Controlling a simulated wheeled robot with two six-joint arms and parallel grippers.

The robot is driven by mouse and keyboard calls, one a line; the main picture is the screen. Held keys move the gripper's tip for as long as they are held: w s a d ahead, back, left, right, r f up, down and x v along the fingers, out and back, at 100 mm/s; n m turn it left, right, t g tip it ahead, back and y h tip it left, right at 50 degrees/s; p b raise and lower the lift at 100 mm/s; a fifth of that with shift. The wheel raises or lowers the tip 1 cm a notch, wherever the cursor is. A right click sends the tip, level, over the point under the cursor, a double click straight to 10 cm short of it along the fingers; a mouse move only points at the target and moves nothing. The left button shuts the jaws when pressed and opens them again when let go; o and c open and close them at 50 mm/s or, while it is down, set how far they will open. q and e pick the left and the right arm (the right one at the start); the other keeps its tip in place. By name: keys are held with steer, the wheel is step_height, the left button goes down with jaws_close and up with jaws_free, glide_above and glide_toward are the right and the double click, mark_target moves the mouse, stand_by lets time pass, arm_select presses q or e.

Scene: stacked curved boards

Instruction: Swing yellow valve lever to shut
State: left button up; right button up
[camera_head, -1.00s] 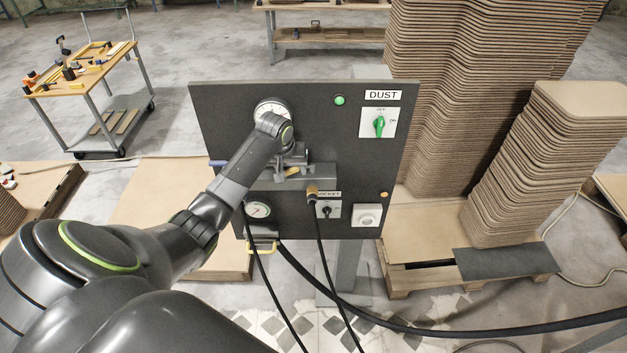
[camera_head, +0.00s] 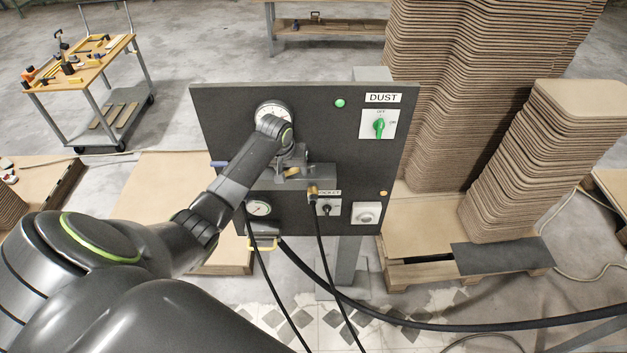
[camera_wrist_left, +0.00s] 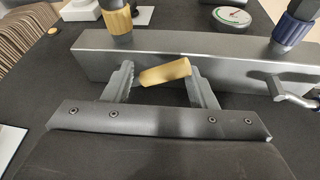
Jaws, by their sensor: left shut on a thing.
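The yellow valve lever (camera_head: 292,172) sits at the grey manifold block (camera_head: 322,172) on the dark panel. In the left wrist view the lever (camera_wrist_left: 165,73) lies slightly tilted across the front of the block (camera_wrist_left: 235,68), between the two fingers. My left gripper (camera_wrist_left: 161,80) is shut on the lever, one finger at each end of its visible part. In the head view my left gripper (camera_head: 291,165) is partly hidden by its own wrist. The lever's pivot is hidden. My right gripper is not in view.
The panel (camera_head: 230,110) also carries gauges, a green DUST switch (camera_head: 379,125) and a brass hose fitting (camera_head: 312,192). Black hoses (camera_head: 335,280) hang in front below. Tall board stacks (camera_head: 545,150) stand at right, a tool cart (camera_head: 85,70) at back left.

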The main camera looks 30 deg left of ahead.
arm_select(q)
steer(key=shift+w+a+r+p, duration=0.15)
steer(key=shift+w+a+r, duration=0.15)
steer(key=shift+r, duration=0.3)
steer(key=shift+w+a+r+p, duration=0.15)
steer(key=shift+w+a+r, duration=0.1)
steer(key=shift+r, duration=0.35)
steer(key=shift+w+r, duration=0.15)
steer(key=shift+r, duration=0.3)
steer(key=s+r, duration=0.2)
steer(key=shift+s+a+r, duration=0.15)
steer(key=shift+a+r, duration=0.1)
steer(key=shift+r, duration=0.05)
steer(key=shift+s+r, duration=0.2)
steer(key=shift+r, duration=0.15)
steer(key=shift+w+d, duration=0.15)
steer(key=shift+d, duration=0.15)
